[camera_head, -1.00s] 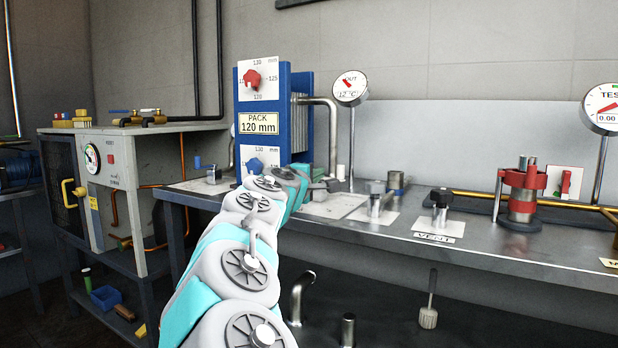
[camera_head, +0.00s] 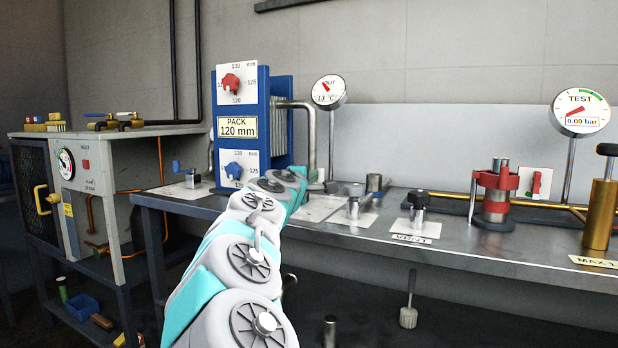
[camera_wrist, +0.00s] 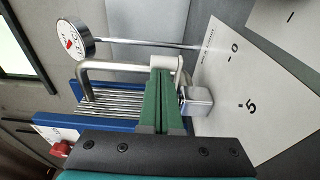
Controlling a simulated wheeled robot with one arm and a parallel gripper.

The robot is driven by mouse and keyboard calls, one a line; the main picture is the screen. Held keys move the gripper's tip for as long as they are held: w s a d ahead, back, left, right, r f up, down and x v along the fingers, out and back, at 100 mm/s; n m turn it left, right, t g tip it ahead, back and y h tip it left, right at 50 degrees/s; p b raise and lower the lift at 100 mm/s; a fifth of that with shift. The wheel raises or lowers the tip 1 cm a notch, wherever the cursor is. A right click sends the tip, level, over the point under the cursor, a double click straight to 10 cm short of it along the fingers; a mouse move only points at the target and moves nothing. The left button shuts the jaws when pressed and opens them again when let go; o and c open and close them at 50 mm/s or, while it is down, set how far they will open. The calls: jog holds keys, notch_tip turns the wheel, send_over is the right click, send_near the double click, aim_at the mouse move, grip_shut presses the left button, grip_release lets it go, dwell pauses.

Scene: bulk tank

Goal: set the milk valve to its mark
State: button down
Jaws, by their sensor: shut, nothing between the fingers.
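My gripper is shut and empty; its two green fingers (camera_wrist: 160,98) lie together in the wrist view. Just right of them in that view is a grey metal block-shaped knob (camera_wrist: 196,100), at the edge of a white scale plate (camera_wrist: 232,88) marked 0 and 5. I cannot tell whether the fingers touch the knob. The plate's small lettering is unreadable, so I cannot confirm this is the milk valve. In the head view my arm reaches to the white plate (camera_head: 318,210) beside the blue plate pack (camera_head: 282,120), and the gripper end is partly hidden by my arm.
Along the bench (camera_head: 480,247) stand a black-knobbed vent valve (camera_head: 418,205), a red clamp fitting (camera_head: 496,190) and a brass pump (camera_head: 600,205). The OUT gauge (camera_head: 329,91) stands behind my gripper. A grey cabinet (camera_head: 105,180) is at left.

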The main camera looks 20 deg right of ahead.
jog(key=shift+d, duration=0.2)
jog(key=shift+s+a, duration=0.1)
jog(key=shift+a, duration=0.45)
jog(key=a, duration=0.3)
jog(key=shift+s+a, duration=0.1)
jog(key=shift+a, duration=0.1)
jog(key=b+v, duration=0.1)
jog(key=v, duration=0.9)
jog(key=s+a+f+m+g+y, duration=0.2)
jog(key=s+a+f+m+y, duration=0.3)
jog(key=a+f, duration=0.6)
jog(key=s+a+f+m+g+y, duration=0.25)
jog(key=a+f+y, duration=0.5)
jog(key=a, duration=0.65)
jog(key=s+d+f+g, duration=0.3)
jog(key=s+f, duration=0.3)
jog(key=s, duration=0.5)
jog(key=s+d+f+m+g+p, duration=0.1)
jog(key=s+d+f+g, duration=0.3)
jog(key=s, duration=0.8)
jog(key=s+d+f+m+g+p, duration=0.1)
jog(key=s+d+f+g, duration=0.2)
jog(key=s+d+f, duration=0.4)
jog(key=s, duration=0.5)
jog(key=shift+f, duration=0.3)
